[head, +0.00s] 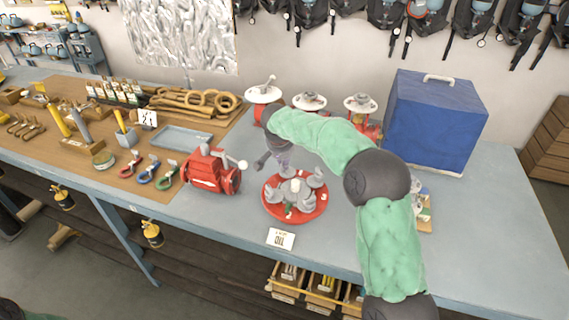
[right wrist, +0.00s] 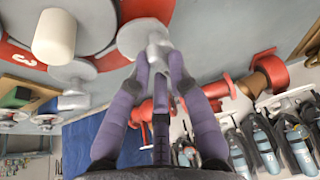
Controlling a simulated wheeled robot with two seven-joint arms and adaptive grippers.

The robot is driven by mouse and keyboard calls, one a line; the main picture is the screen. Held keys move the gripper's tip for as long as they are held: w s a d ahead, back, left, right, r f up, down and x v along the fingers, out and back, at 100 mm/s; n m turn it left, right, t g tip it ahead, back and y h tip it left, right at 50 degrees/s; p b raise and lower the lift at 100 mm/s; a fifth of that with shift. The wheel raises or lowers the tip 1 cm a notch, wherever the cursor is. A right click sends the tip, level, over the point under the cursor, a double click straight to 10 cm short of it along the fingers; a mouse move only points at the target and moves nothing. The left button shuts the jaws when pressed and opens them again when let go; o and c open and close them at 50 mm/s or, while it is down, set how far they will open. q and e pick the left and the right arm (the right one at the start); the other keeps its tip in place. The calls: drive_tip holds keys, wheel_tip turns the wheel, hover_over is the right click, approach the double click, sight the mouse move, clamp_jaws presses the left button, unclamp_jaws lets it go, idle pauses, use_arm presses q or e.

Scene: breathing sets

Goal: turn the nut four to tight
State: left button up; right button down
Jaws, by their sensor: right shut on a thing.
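A round red plate (head: 305,214) lies on the bench in the head view, with several grey nut pieces and a pale central post (head: 295,186) on it. In the right wrist view the purple fingers (right wrist: 160,62) are shut on the grey upright part of a nut (right wrist: 157,47) with a pale round base. A "3" shows on the red plate (right wrist: 22,58) at the left there. The held nut's own number is hidden. My left gripper is out of view.
A red pump-like body (head: 208,172) stands left of the plate. Several red valves with pale tops (head: 310,101) stand behind. A blue box (head: 435,120) is at the back right. A white card (head: 281,239) lies in front.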

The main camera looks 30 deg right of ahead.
drive_tip(key=shift+a+f+m+h, duration=0.1)
drive_tip(key=shift+m+h, duration=0.2)
drive_tip(key=shift+m, duration=0.6)
drive_tip(key=m+g, duration=0.1)
drive_tip(key=m, duration=0.1)
drive_tip(key=shift+m+g, duration=0.3)
drive_tip(key=shift+m, duration=0.1)
drive_tip(key=shift+w+a+m+g+h+p, duration=0.15)
drive_tip(key=shift+m+g+p, duration=0.3)
drive_tip(key=shift+m, duration=0.85)
drive_tip(key=shift+m+g+h+p, duration=0.15)
drive_tip(key=shift+m+g+p, duration=0.3)
drive_tip(key=shift+m, duration=0.85)
drive_tip(key=c, duration=1.1)
unclamp_jaws()
drive_tip(key=shift+c, duration=0.2)
drive_tip(key=shift+r, duration=0.2)
drive_tip(key=v, duration=1.1)
drive_tip(key=shift+a+r, duration=0.25)
drive_tip(key=shift+r, duration=0.05)
